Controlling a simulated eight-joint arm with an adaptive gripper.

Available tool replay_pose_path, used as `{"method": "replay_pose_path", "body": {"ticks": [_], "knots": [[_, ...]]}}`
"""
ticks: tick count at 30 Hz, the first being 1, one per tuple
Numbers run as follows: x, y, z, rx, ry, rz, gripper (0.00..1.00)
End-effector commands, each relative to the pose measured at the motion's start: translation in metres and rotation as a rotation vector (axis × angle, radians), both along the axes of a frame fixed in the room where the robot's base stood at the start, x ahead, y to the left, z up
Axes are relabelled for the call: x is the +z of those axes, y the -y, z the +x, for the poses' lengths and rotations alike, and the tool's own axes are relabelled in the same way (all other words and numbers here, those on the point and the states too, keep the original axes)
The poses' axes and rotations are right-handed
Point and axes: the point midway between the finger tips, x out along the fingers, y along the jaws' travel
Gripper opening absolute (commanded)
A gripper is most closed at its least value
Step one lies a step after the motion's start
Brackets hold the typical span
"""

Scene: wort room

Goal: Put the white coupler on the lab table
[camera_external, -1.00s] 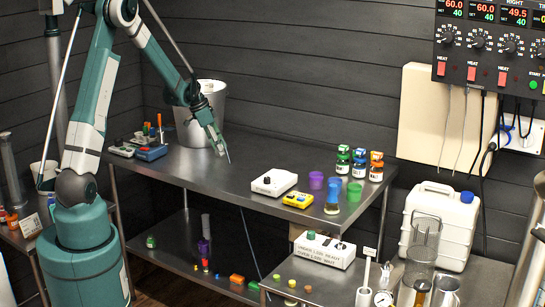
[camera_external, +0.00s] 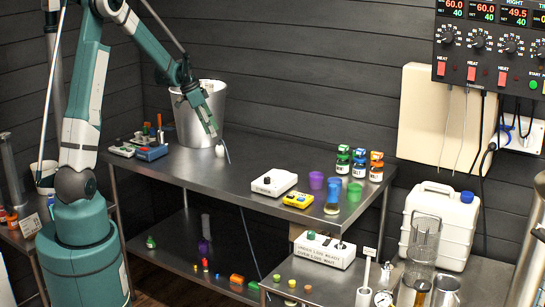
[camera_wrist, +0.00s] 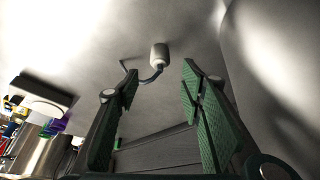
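The white coupler (camera_external: 219,151) stands on the dark lab table (camera_external: 240,172), close in front of the metal bucket. A thin dark hose curves from it. My gripper (camera_external: 214,134) is just above the coupler, pointing down. In the wrist view the green-padded fingers of my gripper (camera_wrist: 160,72) are spread apart with nothing between their pads. The coupler (camera_wrist: 160,52) shows beyond the fingertips, apart from both, with its hose (camera_wrist: 150,78) bending to the left.
The large metal bucket (camera_external: 202,115) stands right behind my gripper. Small boxes (camera_external: 150,152) lie to the left. A white box (camera_external: 274,183), yellow device (camera_external: 299,200), coloured cups and bottles are farther right. The table is clear between them and the coupler.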

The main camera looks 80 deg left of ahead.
Motion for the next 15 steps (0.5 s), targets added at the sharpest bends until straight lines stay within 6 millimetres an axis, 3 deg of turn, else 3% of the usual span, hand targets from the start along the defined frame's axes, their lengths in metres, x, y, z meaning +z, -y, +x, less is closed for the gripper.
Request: {"method": "replay_pose_path", "body": {"ticks": [6, 15], "knots": [[0.022, 0.0, -0.009, 0.0, 0.0, 0.0, 0.39], [0.028, 0.0, -0.013, 0.002, 0.0, -0.001, 0.39]]}}
